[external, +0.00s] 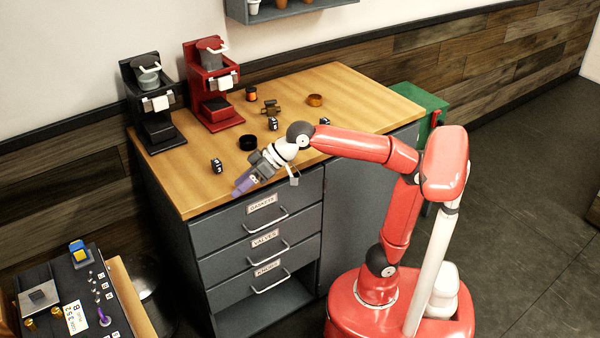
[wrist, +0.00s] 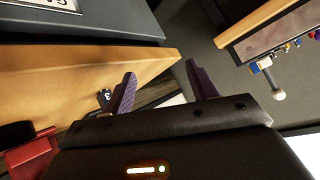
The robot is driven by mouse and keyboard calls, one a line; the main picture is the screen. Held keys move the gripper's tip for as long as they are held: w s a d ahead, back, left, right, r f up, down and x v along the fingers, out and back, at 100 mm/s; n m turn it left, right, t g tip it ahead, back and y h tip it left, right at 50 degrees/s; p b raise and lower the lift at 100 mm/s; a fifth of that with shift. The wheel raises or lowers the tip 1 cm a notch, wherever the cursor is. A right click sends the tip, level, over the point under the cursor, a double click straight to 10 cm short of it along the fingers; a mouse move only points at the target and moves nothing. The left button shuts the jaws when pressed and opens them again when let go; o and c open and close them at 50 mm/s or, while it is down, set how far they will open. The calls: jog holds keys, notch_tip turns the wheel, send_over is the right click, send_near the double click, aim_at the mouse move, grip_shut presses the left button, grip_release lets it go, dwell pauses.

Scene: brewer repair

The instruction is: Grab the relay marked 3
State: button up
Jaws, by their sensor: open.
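A small black relay with a white mark (wrist: 104,97) lies on the wooden counter in the wrist view, just left of my left finger; the mark looks like a 3. It seems to be the black relay (external: 217,166) near the counter's left front in the external view, where its number is too small to read. My gripper (external: 243,185) is over the counter's front edge, right of and nearer than that relay. In the wrist view my gripper (wrist: 160,80) has its purple fingers apart with nothing between them.
Other small dark blocks (external: 273,123) (external: 324,121), a black ring (external: 248,142) and an orange ring (external: 315,100) sit on the counter (external: 360,90). A black brewer (external: 155,100) and a red brewer (external: 212,85) stand at the back. A side table with a panel (external: 75,295) is at lower left.

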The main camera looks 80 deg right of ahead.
aim_at(218, 161)
jog(key=w+d+r+n, duration=0.1)
jog(key=w+d+r, duration=0.1)
jog(key=w+d+r+n+g+h+p, duration=0.1)
jog(key=w+d+r, duration=0.1)
jog(key=shift+d+n+h+p, duration=0.3)
jog(key=shift+d, duration=0.05)
jog(key=w+d+r+n+g+p, duration=0.1)
jog(key=w+d+r+n+g, duration=0.15)
jog(key=d, duration=0.35)
jog(key=shift+n+h, duration=0.35)
jog(key=shift+h, duration=0.15)
jog(key=x, duration=0.2)
jog(key=b+x, duration=0.1)
jog(key=x, duration=0.2)
jog(key=b+x, duration=0.1)
jog(key=x, duration=0.2)
jog(key=shift+s+d, duration=0.15)
jog(key=shift+d, duration=0.15)
jog(key=c, duration=1.2)
